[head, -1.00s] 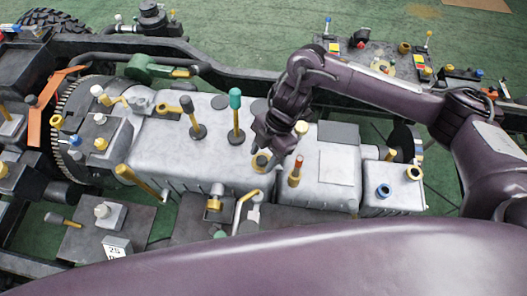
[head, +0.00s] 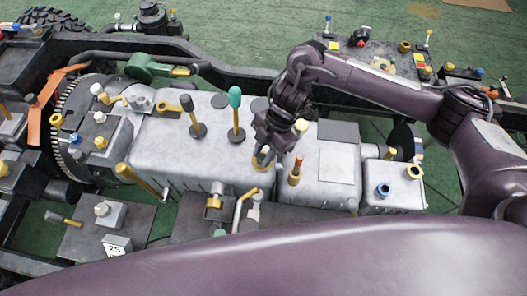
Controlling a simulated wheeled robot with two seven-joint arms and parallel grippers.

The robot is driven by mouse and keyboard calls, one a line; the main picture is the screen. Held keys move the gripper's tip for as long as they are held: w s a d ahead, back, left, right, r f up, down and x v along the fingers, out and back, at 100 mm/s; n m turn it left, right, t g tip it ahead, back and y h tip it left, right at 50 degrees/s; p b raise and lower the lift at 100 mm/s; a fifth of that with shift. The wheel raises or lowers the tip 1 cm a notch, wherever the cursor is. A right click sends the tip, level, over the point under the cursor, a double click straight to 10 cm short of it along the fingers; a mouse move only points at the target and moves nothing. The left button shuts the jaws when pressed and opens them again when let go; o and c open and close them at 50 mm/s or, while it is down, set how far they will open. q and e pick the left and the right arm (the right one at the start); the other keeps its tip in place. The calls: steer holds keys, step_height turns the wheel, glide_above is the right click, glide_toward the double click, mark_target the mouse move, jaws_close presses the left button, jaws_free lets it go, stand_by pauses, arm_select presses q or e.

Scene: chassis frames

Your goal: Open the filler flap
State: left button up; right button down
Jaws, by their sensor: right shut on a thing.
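The filler neck (head: 259,166) is a small yellow ring on top of the long grey engine block, right of the green-topped yellow lever. My right gripper (head: 264,156) points down at it from above. Its jaws are closed on a small dark piece at the neck, which I take to be the filler flap. The fingers cover most of this piece, so its exact tilt cannot be told. My left gripper is out of view.
A yellow stick with a red tip (head: 296,171) stands close to the right of the gripper. The green-topped lever (head: 236,115) and a grey-and-yellow lever (head: 192,117) stand to its left. A bent pale pipe (head: 242,206) is in front.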

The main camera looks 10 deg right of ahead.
mark_target(260, 154)
steer(key=shift+w+r+g, duration=0.15)
steer(key=shift+w+g, duration=0.15)
steer(key=shift+g, duration=0.1)
steer(key=shift+w+d+r+g+y+p, duration=0.2)
steer(key=shift+w+r+g+y+p, duration=0.1)
steer(key=shift+w+g+y, duration=0.25)
steer(key=shift+w+d+m+g, duration=0.15)
steer(key=shift+w+m+g, duration=0.15)
steer(key=shift+g, duration=0.45)
steer(key=shift+w+d+f+g+b, duration=0.15)
steer(key=shift+w+g+b, duration=0.15)
steer(key=shift+b, duration=0.2)
steer(key=g+y+b, duration=0.1)
steer(key=b, duration=0.2)
steer(key=shift+w, duration=0.35)
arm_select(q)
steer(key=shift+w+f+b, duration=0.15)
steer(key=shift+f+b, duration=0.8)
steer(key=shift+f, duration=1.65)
arm_select(e)
steer(key=shift+w+d+g, duration=0.1)
steer(key=shift+g, duration=0.4)
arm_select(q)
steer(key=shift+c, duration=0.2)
arm_select(e)
steer(key=shift+r, duration=0.2)
